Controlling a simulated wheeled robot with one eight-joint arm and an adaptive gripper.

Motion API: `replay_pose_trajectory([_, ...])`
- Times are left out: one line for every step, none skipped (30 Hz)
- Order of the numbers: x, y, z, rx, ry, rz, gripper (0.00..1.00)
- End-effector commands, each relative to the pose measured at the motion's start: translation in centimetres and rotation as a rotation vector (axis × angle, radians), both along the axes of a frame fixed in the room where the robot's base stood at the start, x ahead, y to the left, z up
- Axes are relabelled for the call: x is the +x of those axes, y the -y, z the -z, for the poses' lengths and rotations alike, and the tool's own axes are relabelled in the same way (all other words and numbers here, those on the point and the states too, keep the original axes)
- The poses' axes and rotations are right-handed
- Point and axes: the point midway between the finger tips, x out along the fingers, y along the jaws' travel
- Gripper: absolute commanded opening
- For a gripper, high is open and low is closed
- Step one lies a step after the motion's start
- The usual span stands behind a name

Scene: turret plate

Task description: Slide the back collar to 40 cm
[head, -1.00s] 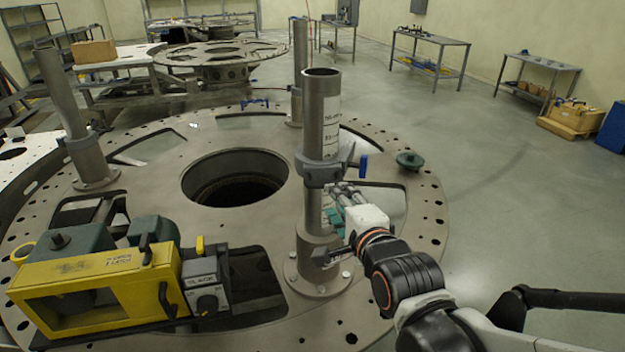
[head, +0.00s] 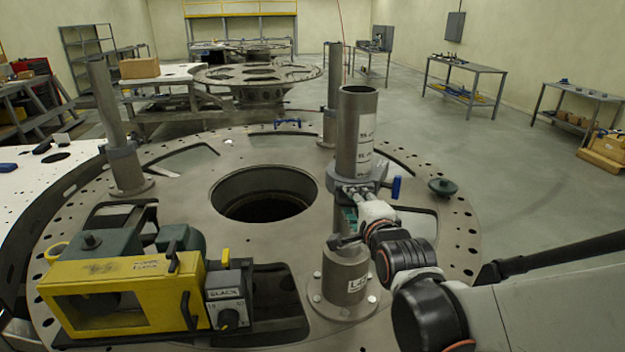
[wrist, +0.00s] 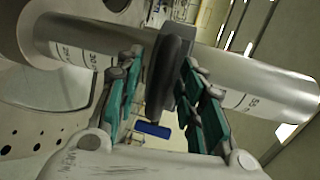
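A grey post (head: 358,125) with a printed label stands near the middle of the head view. A dark collar (head: 357,182) with a blue handle is around it. My gripper (head: 350,196) is at this collar. The labelled post (wrist: 255,88) runs across this view. A farther post (head: 334,80) has a collar low down, partly hidden.
A left post (head: 106,105) has its own collar (head: 122,160). The round plate (head: 215,175) has a large central hole. A yellow box (head: 130,295) stands at front left. A green knob (head: 442,187) lies on the plate's right side.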

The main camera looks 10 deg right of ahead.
Motion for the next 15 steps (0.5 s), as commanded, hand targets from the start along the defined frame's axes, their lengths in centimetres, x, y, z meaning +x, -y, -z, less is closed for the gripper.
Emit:
replay_pose_trajectory([0.01, 0.00, 0.00, 0.000, 0.000, 0.000, 0.35])
replay_pose_trajectory([0.01, 0.00, 0.00, 0.000, 0.000, 0.000, 0.35])
replay_pose_trajectory([0.00, 0.00, -0.01, 0.000, 0.000, 0.000, 0.35])
replay_pose_trajectory([-0.01, 0.00, -0.01, 0.000, 0.000, 0.000, 0.35])
replay_pose_trajectory([-0.01, 0.00, -0.01, 0.000, 0.000, 0.000, 0.35])
replay_pose_trajectory([-0.01, 0.00, -0.01, 0.000, 0.000, 0.000, 0.31])
replay_pose_trajectory([-0.01, 0.00, -0.01, 0.000, 0.000, 0.000, 0.24])
replay_pose_trajectory([-0.01, 0.00, -0.01, 0.000, 0.000, 0.000, 0.17])
replay_pose_trajectory([-0.02, 0.00, -0.01, 0.000, 0.000, 0.000, 0.08])
replay_pose_trajectory([-0.02, 0.00, -0.01, 0.000, 0.000, 0.000, 0.01])
replay_pose_trajectory([-0.02, 0.00, -0.01, 0.000, 0.000, 0.000, 0.00])
replay_pose_trajectory([-0.02, 0.00, -0.01, 0.000, 0.000, 0.000, 0.00])
replay_pose_trajectory([-0.02, 0.00, -0.01, 0.000, 0.000, 0.000, 0.00])
replay_pose_trajectory([-0.02, 0.00, -0.01, 0.000, 0.000, 0.000, 0.00])
replay_pose_trajectory([-0.02, 0.00, -0.01, 0.000, 0.000, 0.000, 0.00])
